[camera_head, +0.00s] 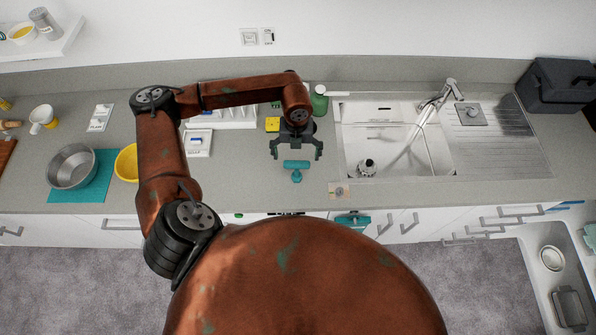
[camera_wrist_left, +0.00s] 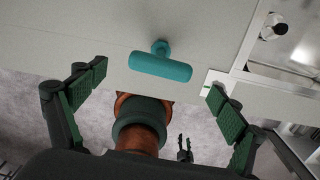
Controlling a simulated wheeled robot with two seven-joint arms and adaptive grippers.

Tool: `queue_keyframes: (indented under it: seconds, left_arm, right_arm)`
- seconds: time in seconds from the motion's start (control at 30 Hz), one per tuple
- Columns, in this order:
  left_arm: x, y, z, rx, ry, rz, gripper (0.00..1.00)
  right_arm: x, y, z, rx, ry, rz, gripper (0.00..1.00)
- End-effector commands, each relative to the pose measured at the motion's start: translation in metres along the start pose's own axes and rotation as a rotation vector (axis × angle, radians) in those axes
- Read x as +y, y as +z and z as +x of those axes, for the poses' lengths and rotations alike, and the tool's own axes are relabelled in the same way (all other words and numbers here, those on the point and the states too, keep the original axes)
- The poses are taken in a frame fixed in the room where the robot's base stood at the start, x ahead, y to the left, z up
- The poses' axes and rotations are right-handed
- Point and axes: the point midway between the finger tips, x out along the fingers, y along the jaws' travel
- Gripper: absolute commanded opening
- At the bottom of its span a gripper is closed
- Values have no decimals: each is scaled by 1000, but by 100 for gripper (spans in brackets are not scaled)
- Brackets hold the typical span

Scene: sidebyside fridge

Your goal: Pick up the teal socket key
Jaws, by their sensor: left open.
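The sink (camera_head: 385,145) and its faucet (camera_head: 437,100) are to the right. A small tile (camera_head: 339,190) lies near the front edge. A yellow bowl (camera_head: 127,163) and metal bowl (camera_head: 72,167) stand left. A green bottle (camera_head: 319,101) stands behind. Counter around the key is clear.

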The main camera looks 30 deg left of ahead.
Motion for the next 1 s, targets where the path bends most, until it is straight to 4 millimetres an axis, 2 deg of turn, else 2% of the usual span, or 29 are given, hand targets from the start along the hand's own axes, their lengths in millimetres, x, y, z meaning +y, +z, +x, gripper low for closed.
queue_keyframes:
  seconds: [0.23, 0.4, 0.67, 1.0]
  left_arm:
    - [-1, -1, 29, 4, -2, 3, 90]
    - [-2, 0, 50, 2, -4, 3, 90]
    - [-3, 0, 55, 1, -4, 6, 90]
    - [-4, 0, 55, 1, -5, 7, 68]
  right_arm:
    - [1, -1, -19, -1, 0, 0, 40]
    - [1, -2, -23, 0, 0, 0, 40]
    - [-3, -3, -22, 1, -3, 1, 40]
    - [-6, -5, -22, 5, -7, 2, 40]
